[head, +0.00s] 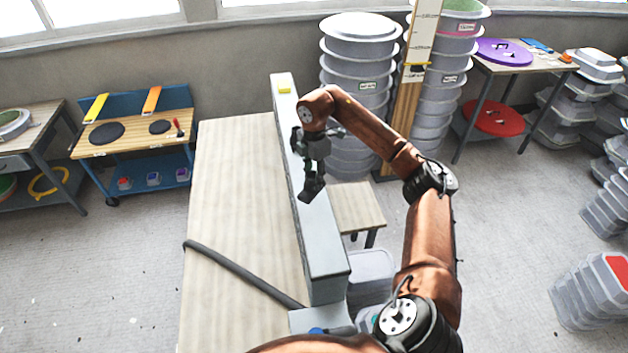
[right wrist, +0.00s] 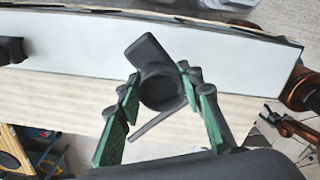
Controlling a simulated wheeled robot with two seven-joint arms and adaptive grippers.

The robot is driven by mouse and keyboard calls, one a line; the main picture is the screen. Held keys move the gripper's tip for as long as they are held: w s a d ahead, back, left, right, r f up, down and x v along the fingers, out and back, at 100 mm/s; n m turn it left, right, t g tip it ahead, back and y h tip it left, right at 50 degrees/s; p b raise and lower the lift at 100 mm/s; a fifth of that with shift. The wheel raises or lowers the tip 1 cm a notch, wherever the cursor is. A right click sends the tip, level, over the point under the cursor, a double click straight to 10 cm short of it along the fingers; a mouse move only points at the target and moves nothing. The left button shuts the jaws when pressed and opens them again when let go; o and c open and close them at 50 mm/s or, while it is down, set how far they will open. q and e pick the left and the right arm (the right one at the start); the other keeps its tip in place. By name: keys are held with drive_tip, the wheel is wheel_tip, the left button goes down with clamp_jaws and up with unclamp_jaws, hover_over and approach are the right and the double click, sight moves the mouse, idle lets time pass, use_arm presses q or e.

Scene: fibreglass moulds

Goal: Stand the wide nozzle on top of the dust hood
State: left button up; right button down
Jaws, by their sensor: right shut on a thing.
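My right gripper (head: 312,165) is shut on the wide nozzle (head: 313,188), a dark grey piece, and hangs by the long grey-white dust hood (head: 325,250). In the right wrist view the green fingers of the right gripper (right wrist: 163,95) flank the wide nozzle (right wrist: 142,52), whose round opening faces the camera. The nozzle overlaps the pale top of the dust hood (right wrist: 80,48) and the wooden table in that view. I cannot tell whether it touches the hood.
The hood stands along the right side of a wooden table (head: 225,190). A dark hose (head: 245,273) lies across the table; its left side is largely clear. Stacked tubs (head: 358,50) and a wooden post (head: 405,120) stand behind.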

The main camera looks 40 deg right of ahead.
drive_tip(key=shift+w+d+f, duration=0.4)
drive_tip(key=shift+d+f, duration=0.1)
drive_tip(key=shift+f, duration=0.25)
wheel_tip(320, 180, down, 3)
drive_tip(key=p, duration=0.2)
drive_tip(key=shift+w+p, duration=0.1)
drive_tip(key=shift+p, duration=0.2)
drive_tip(key=shift+f, duration=0.1)
drive_tip(key=c, duration=1.8)
unclamp_jaws()
drive_tip(key=shift+f, duration=0.15)
drive_tip(key=o, duration=0.5)
